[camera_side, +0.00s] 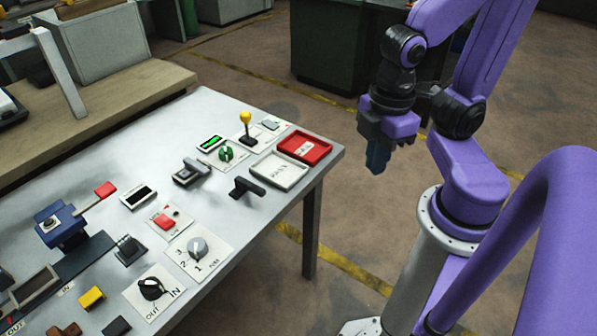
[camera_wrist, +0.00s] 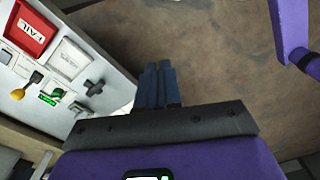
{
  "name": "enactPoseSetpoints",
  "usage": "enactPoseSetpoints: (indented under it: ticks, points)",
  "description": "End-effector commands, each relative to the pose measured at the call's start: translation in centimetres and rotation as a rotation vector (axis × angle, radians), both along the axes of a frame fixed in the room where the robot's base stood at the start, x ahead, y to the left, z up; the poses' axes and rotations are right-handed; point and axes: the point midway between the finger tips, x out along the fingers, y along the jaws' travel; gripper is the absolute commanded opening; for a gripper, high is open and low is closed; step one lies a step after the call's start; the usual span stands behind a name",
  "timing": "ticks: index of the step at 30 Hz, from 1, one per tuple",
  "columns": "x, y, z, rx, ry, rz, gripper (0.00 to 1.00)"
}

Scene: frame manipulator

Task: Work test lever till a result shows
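A lever with a yellow ball knob (camera_side: 245,117) stands upright on a plate near the far right of the bench; it also shows in the wrist view (camera_wrist: 18,94). A small screen lit green (camera_side: 210,142) is beside it, above a green knob (camera_side: 226,153). No label tells which one is the test lever. My gripper (camera_side: 377,158) hangs in the air right of the bench, touching nothing. In the wrist view its blue fingers (camera_wrist: 159,84) are together and empty.
A red FAIL tray (camera_side: 304,147) and a white tray (camera_side: 279,171) sit at the bench's right corner.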

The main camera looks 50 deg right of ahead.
Motion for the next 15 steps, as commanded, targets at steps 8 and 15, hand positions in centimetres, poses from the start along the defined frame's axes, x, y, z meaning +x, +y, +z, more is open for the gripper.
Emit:
enactPoseSetpoints:
  ticks: [8,15]
  points:
    - [4.0,1.6,0.3,0.024,-0.032,-0.167,0.58]
    - [14.9,2.9,0.5,0.074,-0.111,-0.499,0.58]
